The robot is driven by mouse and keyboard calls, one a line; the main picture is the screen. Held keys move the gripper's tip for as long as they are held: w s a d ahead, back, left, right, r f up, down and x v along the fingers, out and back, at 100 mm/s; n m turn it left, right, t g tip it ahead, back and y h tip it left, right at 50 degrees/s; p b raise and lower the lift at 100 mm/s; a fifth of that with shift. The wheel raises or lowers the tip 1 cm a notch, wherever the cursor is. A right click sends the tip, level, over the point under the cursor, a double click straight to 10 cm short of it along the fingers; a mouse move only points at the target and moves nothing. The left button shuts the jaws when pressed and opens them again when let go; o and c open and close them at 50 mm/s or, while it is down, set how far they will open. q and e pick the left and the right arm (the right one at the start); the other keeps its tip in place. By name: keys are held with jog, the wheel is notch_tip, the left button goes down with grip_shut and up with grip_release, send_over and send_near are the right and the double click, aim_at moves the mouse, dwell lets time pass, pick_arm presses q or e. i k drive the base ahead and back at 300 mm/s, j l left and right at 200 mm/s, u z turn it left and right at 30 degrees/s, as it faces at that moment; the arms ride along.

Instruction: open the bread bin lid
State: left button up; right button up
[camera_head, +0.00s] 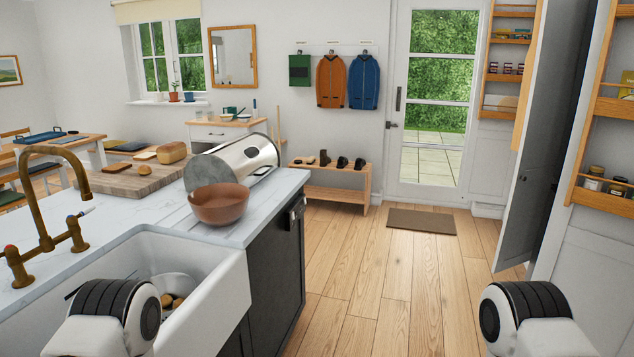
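The bread bin (208,172) is a rounded metal box with a grey end panel, standing on the white counter near its right end. Its shiny curved lid (262,160) faces right, with a small dark mark or handle on it. I cannot tell for certain whether the lid is fully shut. A brown bowl (218,207) stands in front and hides the bin's lower near corner. Only white and black links of my two arms show at the bottom left and bottom right. Both grippers are out of view, and nothing of mine touches the bin.
A white sink (215,300) with a brass tap (45,205) is in the near left. A cutting board (130,181) with a bread loaf (172,152) lies left of the bin. The wooden floor right of the counter is clear. A tall dark door (535,150) stands open at right.

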aim_at(252, 157)
jog(key=i+l+u, duration=0.25)
jog(key=i+l, duration=0.2)
jog(key=i, duration=0.15)
jog(key=i+l+u, duration=0.3)
jog(key=i+l, duration=0.3)
